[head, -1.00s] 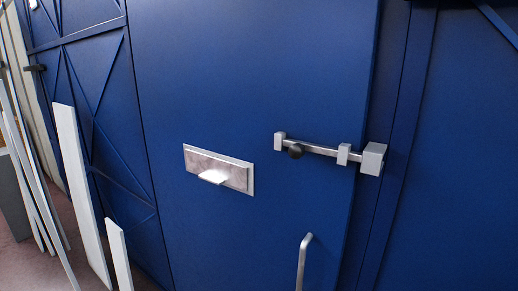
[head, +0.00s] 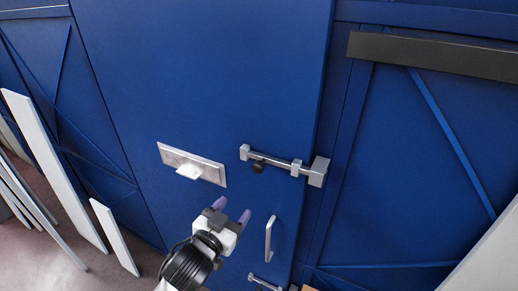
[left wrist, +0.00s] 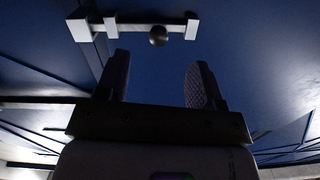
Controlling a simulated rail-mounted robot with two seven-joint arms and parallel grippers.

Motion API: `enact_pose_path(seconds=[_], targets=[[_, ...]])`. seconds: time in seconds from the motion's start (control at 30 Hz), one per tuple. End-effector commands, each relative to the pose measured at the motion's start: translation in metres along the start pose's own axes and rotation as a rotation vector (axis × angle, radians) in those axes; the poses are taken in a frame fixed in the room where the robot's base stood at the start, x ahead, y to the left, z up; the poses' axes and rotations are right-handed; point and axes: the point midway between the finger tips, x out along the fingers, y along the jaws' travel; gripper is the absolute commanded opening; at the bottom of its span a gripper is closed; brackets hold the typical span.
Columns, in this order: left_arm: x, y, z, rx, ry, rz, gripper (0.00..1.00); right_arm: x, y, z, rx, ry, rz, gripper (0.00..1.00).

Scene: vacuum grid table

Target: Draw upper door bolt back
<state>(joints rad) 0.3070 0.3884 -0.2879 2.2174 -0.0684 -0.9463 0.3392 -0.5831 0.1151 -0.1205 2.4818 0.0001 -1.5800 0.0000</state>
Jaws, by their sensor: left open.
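The upper door bolt (head: 278,162) is a grey bar with a round black knob (head: 258,167), carried in two brackets on the blue door (head: 215,80). Its right end reaches the square keeper block (head: 318,171) on the frame. My left gripper (head: 232,209) is open and empty, below and left of the knob in the head view. In the left wrist view the bolt (left wrist: 135,24) and knob (left wrist: 158,36) lie beyond the fingers (left wrist: 157,82), apart from them. The knob shows between the two finger lines. My right gripper is not in view.
A silver pull handle (head: 269,238) is right of my left gripper. A plate with a small ledge (head: 193,164) is above left. A lower bolt (head: 266,284) shows at the bottom edge. White boards (head: 115,238) lean at the left.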

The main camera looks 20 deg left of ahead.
Motion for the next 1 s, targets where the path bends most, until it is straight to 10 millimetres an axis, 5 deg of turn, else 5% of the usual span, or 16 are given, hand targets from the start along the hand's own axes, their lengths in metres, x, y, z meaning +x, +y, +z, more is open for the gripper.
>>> enact_pose_path(seconds=[0.03,0.2,0.7,1.0], targets=[[0.003,-0.003,-0.017,0.003,0.021,0.0,0.61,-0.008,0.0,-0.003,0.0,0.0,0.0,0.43],[0.013,-0.006,-0.034,0.004,0.056,0.001,0.61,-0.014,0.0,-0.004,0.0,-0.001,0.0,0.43],[0.099,-0.006,-0.041,0.005,0.057,0.001,0.61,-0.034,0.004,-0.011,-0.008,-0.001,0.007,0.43],[0.133,-0.005,-0.041,0.004,0.057,0.0,0.61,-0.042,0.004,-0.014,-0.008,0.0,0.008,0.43]])
